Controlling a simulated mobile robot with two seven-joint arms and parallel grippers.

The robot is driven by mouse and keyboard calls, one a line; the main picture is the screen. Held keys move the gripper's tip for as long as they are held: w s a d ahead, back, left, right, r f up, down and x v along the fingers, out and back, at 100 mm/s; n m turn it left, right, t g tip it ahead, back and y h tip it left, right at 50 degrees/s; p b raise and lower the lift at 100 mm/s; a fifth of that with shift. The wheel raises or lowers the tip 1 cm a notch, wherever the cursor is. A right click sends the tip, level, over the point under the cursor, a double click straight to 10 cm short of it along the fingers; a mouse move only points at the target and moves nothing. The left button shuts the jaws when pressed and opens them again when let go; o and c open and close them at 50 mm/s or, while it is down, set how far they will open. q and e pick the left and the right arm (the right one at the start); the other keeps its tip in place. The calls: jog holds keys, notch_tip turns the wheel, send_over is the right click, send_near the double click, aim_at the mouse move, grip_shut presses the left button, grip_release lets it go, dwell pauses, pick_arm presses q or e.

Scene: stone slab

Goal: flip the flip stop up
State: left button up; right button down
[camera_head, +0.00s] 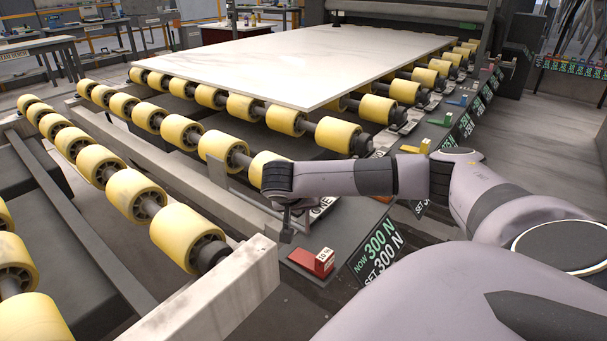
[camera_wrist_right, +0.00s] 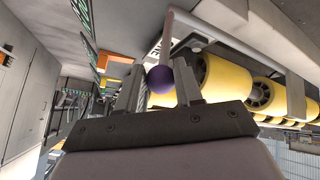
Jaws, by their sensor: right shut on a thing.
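My right arm reaches in from the right in the head view, and my right gripper (camera_head: 287,222) points down beside the near end of the roller conveyor. In the right wrist view, my right gripper (camera_wrist_right: 161,88) is shut on a dark purple ball knob (camera_wrist_right: 160,80). A thin pale bar (camera_wrist_right: 168,38) runs up from the knob in that view; it looks like the flip stop's lever. The knob is hidden behind the gripper in the head view, and I cannot tell the stop's angle there. My left gripper is not in view.
A white stone slab (camera_head: 310,62) lies on yellow rollers (camera_head: 225,146) behind the gripper. A red block (camera_head: 312,262) and a "300 N" sign (camera_head: 376,250) sit close to the gripper's right. A concrete beam end (camera_head: 262,275) stands just in front.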

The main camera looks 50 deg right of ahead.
jog(key=shift+a+f, duration=0.5)
jog(key=shift+a, duration=0.05)
jog(key=c, duration=0.8)
grip_release()
jog(key=shift+w+f, duration=0.1)
jog(key=shift+o, duration=0.2)
jog(key=shift+w+d, duration=0.15)
jog(key=shift+r, duration=0.25)
jog(key=v, duration=0.7)
